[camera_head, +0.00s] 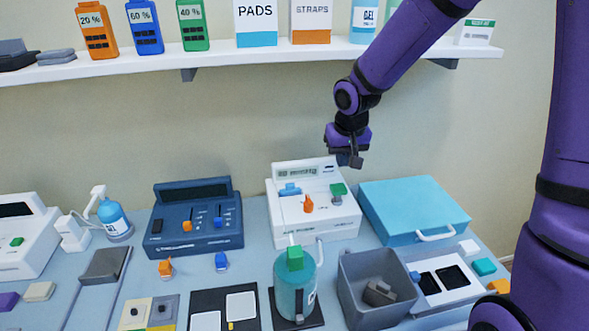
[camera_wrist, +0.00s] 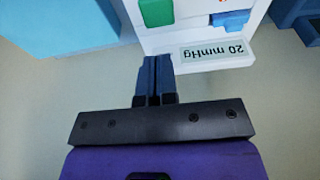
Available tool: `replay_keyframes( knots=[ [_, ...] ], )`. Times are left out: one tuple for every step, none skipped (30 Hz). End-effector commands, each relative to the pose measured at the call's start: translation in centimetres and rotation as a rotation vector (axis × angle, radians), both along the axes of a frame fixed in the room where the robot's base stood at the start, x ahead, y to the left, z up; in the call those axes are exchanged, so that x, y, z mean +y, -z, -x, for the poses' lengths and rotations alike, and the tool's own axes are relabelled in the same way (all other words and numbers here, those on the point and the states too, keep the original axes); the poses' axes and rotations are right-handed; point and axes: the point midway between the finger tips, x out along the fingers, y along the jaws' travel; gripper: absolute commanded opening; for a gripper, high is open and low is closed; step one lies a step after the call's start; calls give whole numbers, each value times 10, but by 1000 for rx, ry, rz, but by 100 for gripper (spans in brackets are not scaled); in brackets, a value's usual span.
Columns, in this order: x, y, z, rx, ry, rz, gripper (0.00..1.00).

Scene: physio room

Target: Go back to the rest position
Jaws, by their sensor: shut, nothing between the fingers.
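My gripper (camera_head: 350,160) hangs from my purple arm, in the air above and behind the right side of the white device (camera_head: 315,221). Its fingers are shut and empty in the wrist view (camera_wrist: 154,78). The white device has a display reading "20 mmHg" in the wrist view (camera_wrist: 215,51), a green button (camera_head: 338,190), an orange knob (camera_head: 308,204) and a blue part (camera_head: 290,189). The gripper appears apart from the device.
A shelf (camera_head: 240,58) with bottles and boxes runs along the wall above. A blue case (camera_head: 413,206), a dark blue device (camera_head: 194,222), a grey bin (camera_head: 370,317) and a teal canister (camera_head: 295,285) crowd the table. The wall space left of my gripper is clear.

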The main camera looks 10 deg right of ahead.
Motion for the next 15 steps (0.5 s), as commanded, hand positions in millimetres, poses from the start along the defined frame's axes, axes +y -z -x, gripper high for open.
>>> replay_keyframes(
  knots=[
    [0, -2, 1, -2, 0, 2, 0],
    [-1, -4, 2, -4, 0, 5, 0],
    [-2, -8, 4, -8, 0, 10, 0],
    [-4, -13, 6, -12, 0, 14, 0],
    [-5, -17, 8, -16, 0, 19, 0],
    [-8, -25, 12, -23, 2, 28, 0],
    [-10, -32, 16, -27, 3, 35, 0],
    [-13, -39, 20, -32, 4, 43, 0],
    [-16, -48, 26, -41, 4, 53, 0],
    [-18, -56, 31, -47, 6, 59, 0],
    [-20, -62, 36, -51, 7, 66, 0],
    [-23, -71, 43, -59, 7, 74, 0],
    [-25, -78, 48, -64, 9, 80, 0],
    [-28, -85, 53, -69, 11, 85, 0],
    [-30, -93, 61, -77, 13, 90, 0]
  ],
)
